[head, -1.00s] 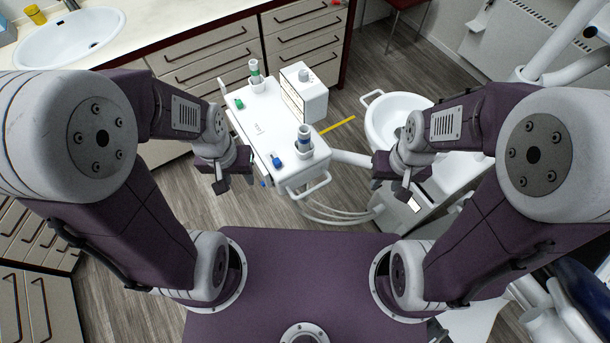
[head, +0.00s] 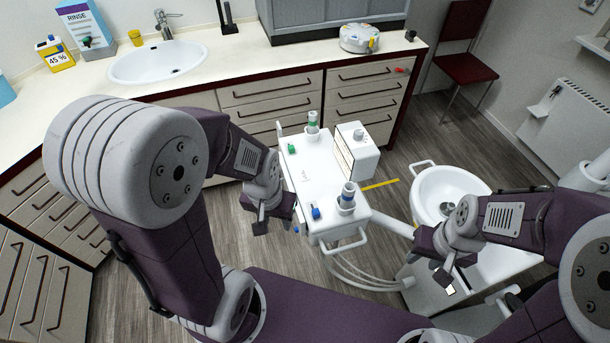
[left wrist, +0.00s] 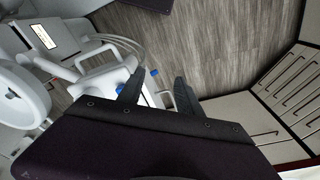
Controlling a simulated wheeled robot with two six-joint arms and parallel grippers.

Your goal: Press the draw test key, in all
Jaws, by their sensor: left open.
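The white cart (head: 318,180) stands at the middle of the head view. On its top are a green piece (head: 292,148), a blue piece (head: 315,212), a green-banded cylinder (head: 313,126), a blue-banded cylinder (head: 347,199) and a white box (head: 358,150) with a round knob. I cannot tell which part is the draw test key. My left gripper (head: 270,222) is beside the cart's left edge, apart from it; in the left wrist view its fingers (left wrist: 157,92) are open and empty. My right gripper (head: 442,258) hangs by the white basin unit; its fingers are too small to judge.
A white basin (head: 450,195) stands right of the cart, with hoses (head: 365,272) between them. The counter (head: 210,68) behind carries a sink (head: 158,62), a yellow bottle (head: 55,55), a RINSE box (head: 85,28) and a round white device (head: 360,38). Bare floor shows left of the cart.

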